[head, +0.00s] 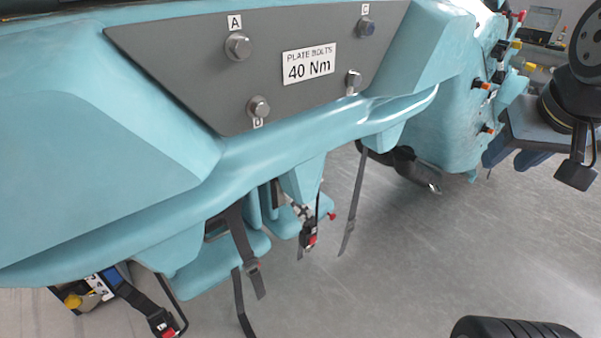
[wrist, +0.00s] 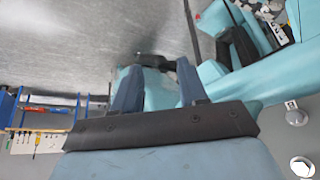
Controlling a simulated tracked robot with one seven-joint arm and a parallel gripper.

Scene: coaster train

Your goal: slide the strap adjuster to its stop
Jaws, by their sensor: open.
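Dark straps hang under the teal car body. One strap (head: 241,240) carries a dark adjuster-like buckle (head: 252,266) near its lower end. Another strap (head: 356,195) hangs farther right, with a small dark fitting low on it. Which one is the task's adjuster I cannot tell. My gripper (head: 513,161) is at the right of the head view, well apart from these straps. In the wrist view, my gripper (wrist: 158,82) has its two blue-grey fingers spread and nothing held between them. Teal bodywork and a dark part show beyond the fingers. A dark strap (wrist: 190,32) runs beyond the right finger.
The teal car (head: 180,230) fills the left and middle. Its grey plate (head: 200,70) bears bolts and a 40 Nm label. Red-buckled belts (head: 310,238) hang below. A blue rack (wrist: 45,105) stands at the wrist view's left.

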